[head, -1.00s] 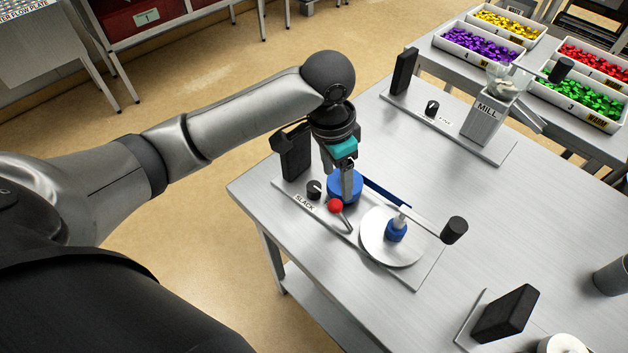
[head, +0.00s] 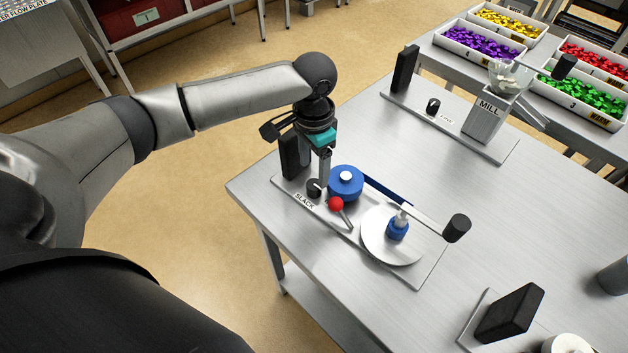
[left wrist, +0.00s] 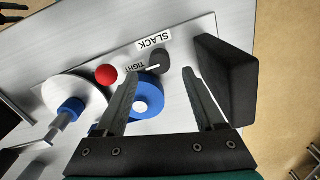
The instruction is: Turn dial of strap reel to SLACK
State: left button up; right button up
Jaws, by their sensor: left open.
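The strap reel stands on a light base plate (head: 428,272), with a blue drum (head: 346,183) and a blue strap running to a white disc (head: 380,243). Its small black dial (head: 314,188) sits beside the SLACK label (head: 305,202). In the left wrist view the dial (left wrist: 160,60) has a white mark that points toward the TIGHT label (left wrist: 134,67). My left gripper (head: 323,180) points down just above the dial, open. In the left wrist view its fingertips (left wrist: 165,63) appear on either side of the dial. Contact cannot be told. My right gripper is not in view.
A red-knobbed lever (head: 336,204) is close to the dial. A black block (head: 290,155) stands on the other side. A crank with a black handle (head: 456,228) reaches over the disc. A mill (head: 484,118) stands farther back. The table's middle right is clear.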

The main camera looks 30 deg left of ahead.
aim_at(314, 185)
pick_arm(q)
notch_tip(314, 185, down, 5)
jog(key=shift+f, duration=0.1)
dwell(0.3)
grip_shut()
dwell(0.5)
